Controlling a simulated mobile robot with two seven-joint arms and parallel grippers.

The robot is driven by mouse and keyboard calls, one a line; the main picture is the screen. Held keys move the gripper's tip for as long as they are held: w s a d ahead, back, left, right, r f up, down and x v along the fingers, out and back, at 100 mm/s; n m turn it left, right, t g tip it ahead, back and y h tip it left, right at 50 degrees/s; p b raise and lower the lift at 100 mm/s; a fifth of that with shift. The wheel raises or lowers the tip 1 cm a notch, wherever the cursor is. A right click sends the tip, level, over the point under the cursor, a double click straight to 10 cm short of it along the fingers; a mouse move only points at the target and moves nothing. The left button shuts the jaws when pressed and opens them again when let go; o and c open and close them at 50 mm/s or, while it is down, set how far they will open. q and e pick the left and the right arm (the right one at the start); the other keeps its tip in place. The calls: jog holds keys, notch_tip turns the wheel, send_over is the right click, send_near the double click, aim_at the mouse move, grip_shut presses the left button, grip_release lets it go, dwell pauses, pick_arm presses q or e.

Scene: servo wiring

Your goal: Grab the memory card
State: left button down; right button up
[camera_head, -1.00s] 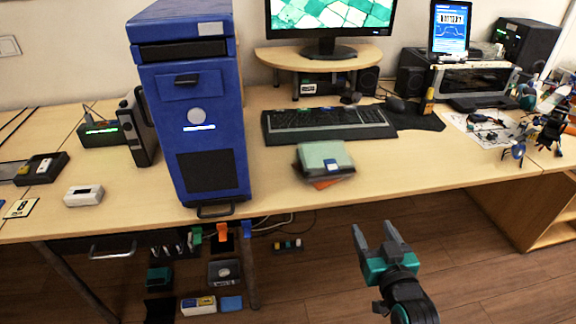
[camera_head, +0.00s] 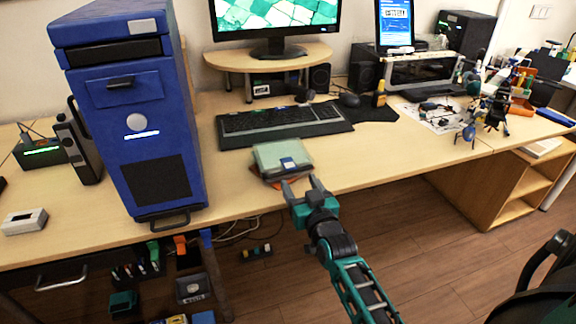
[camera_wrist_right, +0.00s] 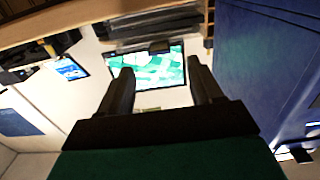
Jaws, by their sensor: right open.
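A small blue card with a light label, which looks like the memory card (camera_head: 288,163), lies on top of a stack of green cases (camera_head: 270,152) near the desk's front edge. My right gripper (camera_head: 300,183) is open and empty, just in front of and slightly below the stack in the head view. It does not visibly touch the card. My left gripper is not in view.
A blue computer tower (camera_head: 130,110) stands left of the stack. A keyboard (camera_head: 283,123) lies behind it, with a monitor (camera_head: 275,18) farther back. The desk (camera_head: 380,160) is clear to the right of the stack. An open shelf (camera_head: 510,185) stands at the right.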

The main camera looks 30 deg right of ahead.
aim_at(292, 169)
jog(key=shift+b+x, duration=0.55)
jog(key=shift+x, duration=2.15)
jog(key=shift+c, duration=0.2)
jog(key=c, duration=1.1)
